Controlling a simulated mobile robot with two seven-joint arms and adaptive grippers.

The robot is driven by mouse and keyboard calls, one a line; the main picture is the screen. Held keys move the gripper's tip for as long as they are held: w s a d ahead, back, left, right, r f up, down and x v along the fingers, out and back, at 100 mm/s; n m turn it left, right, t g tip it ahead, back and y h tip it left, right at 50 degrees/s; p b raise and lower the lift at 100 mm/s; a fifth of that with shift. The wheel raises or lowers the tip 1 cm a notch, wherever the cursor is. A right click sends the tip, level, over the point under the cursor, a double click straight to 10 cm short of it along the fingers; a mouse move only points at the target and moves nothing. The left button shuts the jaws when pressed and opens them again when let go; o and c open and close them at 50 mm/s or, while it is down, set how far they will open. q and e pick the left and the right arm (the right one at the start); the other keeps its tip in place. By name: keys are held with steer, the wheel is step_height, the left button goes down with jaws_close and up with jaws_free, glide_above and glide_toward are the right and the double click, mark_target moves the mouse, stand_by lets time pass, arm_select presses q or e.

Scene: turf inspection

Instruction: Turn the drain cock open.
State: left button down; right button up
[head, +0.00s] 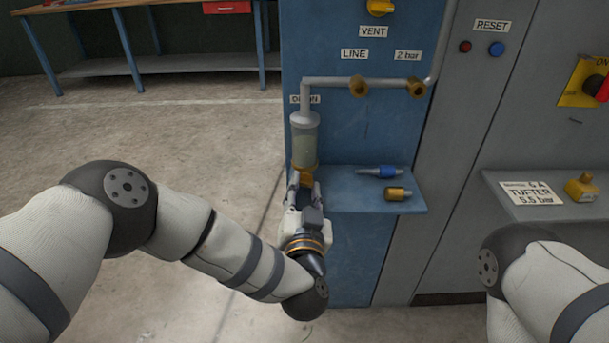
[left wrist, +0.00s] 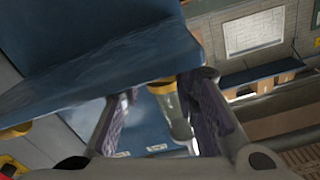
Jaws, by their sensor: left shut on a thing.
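A clear filter bowl (head: 304,146) hangs from the grey pipe at the left of the blue panel, under a partly covered label. A brass drain cock (head: 306,168) is at its lower end, mostly hidden by my left gripper (head: 301,184). That gripper comes from below, its fingers on either side of the cock and shut on it. In the left wrist view the left gripper (left wrist: 158,100) has one finger on each side of the brass cock (left wrist: 161,86), with the bowl beyond. The cock's handle angle cannot be told. My right gripper is outside the views.
A blue shelf (head: 350,200) sits close right of the left gripper, with a blue fitting (head: 381,172) and a brass fitting (head: 397,193) on it. A grey ledge (head: 560,212) holds a sign and a yellow part at right. The floor at left is clear.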

arm_select(q)
steer(key=shift+w+d+r+m, duration=0.1)
steer(key=shift+d+r+m, duration=0.05)
steer(key=shift+r+m, duration=0.15)
steer(key=c, duration=1.2)
jaws_free()
steer(key=shift+c, duration=0.2)
steer(key=shift+f, duration=0.1)
steer(key=s, duration=1.2)
